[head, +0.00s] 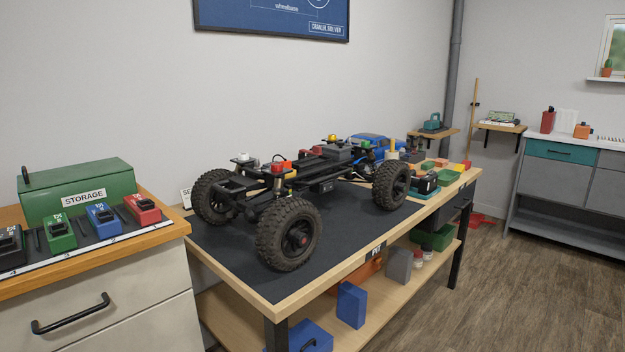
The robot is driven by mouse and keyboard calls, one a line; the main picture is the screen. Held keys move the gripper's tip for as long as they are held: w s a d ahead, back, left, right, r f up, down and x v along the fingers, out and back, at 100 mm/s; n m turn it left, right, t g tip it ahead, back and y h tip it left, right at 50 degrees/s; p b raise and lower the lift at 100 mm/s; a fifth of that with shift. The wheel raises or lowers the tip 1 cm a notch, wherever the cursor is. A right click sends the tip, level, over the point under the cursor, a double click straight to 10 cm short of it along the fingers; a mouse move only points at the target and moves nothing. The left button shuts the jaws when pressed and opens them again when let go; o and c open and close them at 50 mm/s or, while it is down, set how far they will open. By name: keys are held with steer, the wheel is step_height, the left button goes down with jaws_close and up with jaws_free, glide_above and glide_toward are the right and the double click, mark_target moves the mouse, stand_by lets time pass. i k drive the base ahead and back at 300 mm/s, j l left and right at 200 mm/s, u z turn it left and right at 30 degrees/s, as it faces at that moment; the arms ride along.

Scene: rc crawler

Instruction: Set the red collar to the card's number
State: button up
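An RC crawler chassis (310,175) with large black tyres stands on the dark mat of the workbench. My gripper is not in view.
A wooden-topped cabinet (95,262) at left holds a green storage box (78,188) and a row of coloured battery-like blocks. A blue car body (372,143) and small bins sit at the bench's far end. The floor (440,300) to the right is open.

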mark_target(279, 167)
steer(key=j, duration=1.9)
